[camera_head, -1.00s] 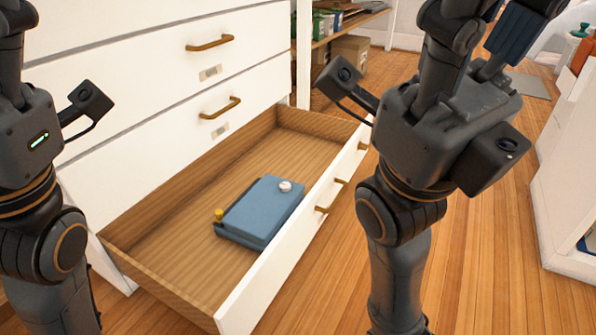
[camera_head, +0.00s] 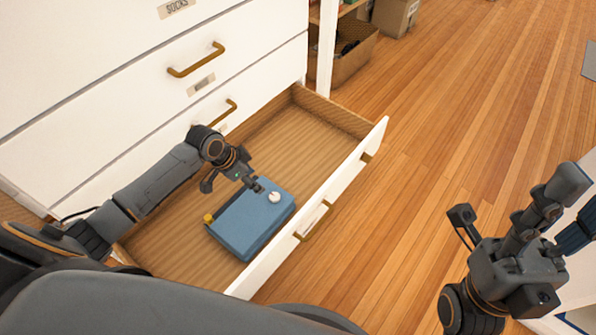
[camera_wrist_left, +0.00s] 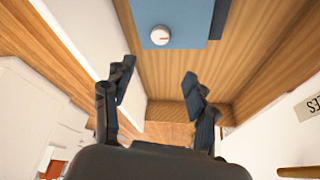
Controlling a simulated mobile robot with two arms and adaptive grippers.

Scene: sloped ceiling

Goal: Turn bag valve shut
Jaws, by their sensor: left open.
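A flat blue bag (camera_head: 252,220) lies in the open drawer. Its round white valve (camera_head: 274,197) sits near the right end of its top, and a small yellow knob (camera_head: 208,218) shows at its left corner. My left gripper (camera_head: 257,185) is over the bag, close beside the valve. In the left wrist view my left gripper (camera_wrist_left: 158,72) is open and empty, and the valve (camera_wrist_left: 160,35) shows beyond the fingertips with a small reddish mark. I cannot tell its exact height over the bag. My right gripper (camera_head: 568,208) is at the right, away from the drawer; its fingertips are unclear.
The wooden drawer (camera_head: 310,140) has a white front panel (camera_head: 350,178) with gold handles, close to my left gripper. The white dresser (camera_head: 100,90) rises behind. Cardboard boxes (camera_head: 395,17) stand at the back. The wooden floor (camera_head: 440,120) right of the drawer is clear.

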